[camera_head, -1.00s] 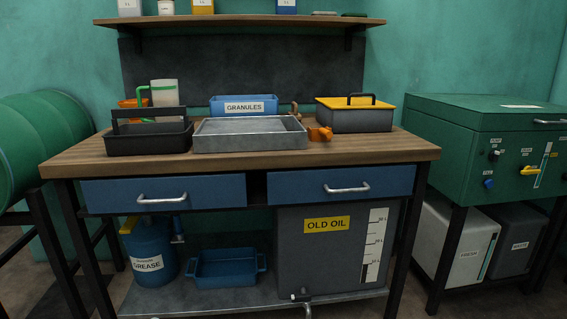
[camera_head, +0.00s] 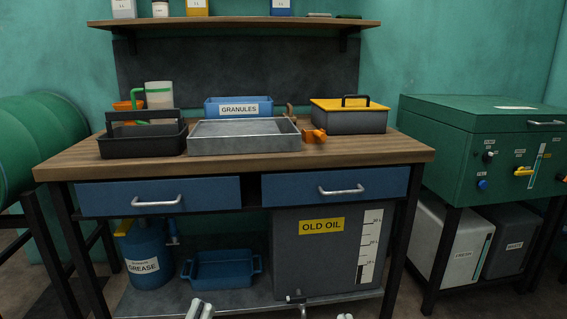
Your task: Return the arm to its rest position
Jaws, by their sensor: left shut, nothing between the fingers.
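My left gripper (camera_head: 200,310) shows only by its pale fingertips at the bottom edge, in front of the bench's lower shelf. It is shut and holds nothing. The rest of that arm is out of the picture. A small pale tip at the bottom edge, right of the tank's tap, appears to be part of my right gripper (camera_head: 345,316); too little shows to tell its jaws.
The wooden workbench (camera_head: 70,168) carries a black carrier (camera_head: 142,142), a metal tray (camera_head: 245,145) and a yellow-lidded box (camera_head: 349,118). Below stand a grease drum (camera_head: 147,250), a blue tub (camera_head: 222,270) and the old oil tank (camera_head: 325,255). A green cabinet (camera_head: 470,145) stands right.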

